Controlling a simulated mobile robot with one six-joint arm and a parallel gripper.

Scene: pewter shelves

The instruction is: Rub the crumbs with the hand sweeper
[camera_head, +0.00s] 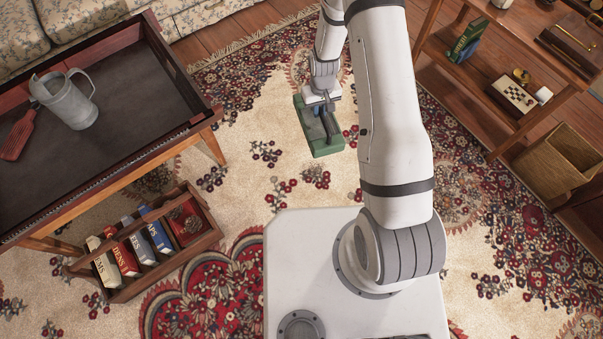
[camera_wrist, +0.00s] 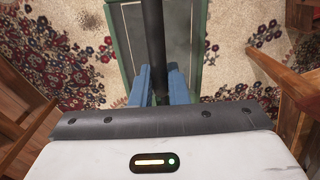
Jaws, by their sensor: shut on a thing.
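The hand sweeper has a green frame (camera_head: 328,147) with a dark top and a black handle. In the head view it hangs above the patterned rug at upper centre. My gripper (camera_head: 323,108) is just above it. In the wrist view, the blue fingers of my gripper (camera_wrist: 160,86) are shut on the black handle, and the sweeper (camera_wrist: 119,45) fills the upper middle. Its underside is hidden.
A tray-topped table (camera_head: 130,95) at left carries a grey pitcher (camera_head: 66,101) and a red flat tool (camera_head: 17,136). A wooden caddy of books (camera_head: 190,246) stands on the rug (camera_head: 230,180). A wooden shelf unit (camera_head: 480,75) and wooden bin (camera_head: 545,165) are at right; a sofa (camera_head: 85,25) is behind.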

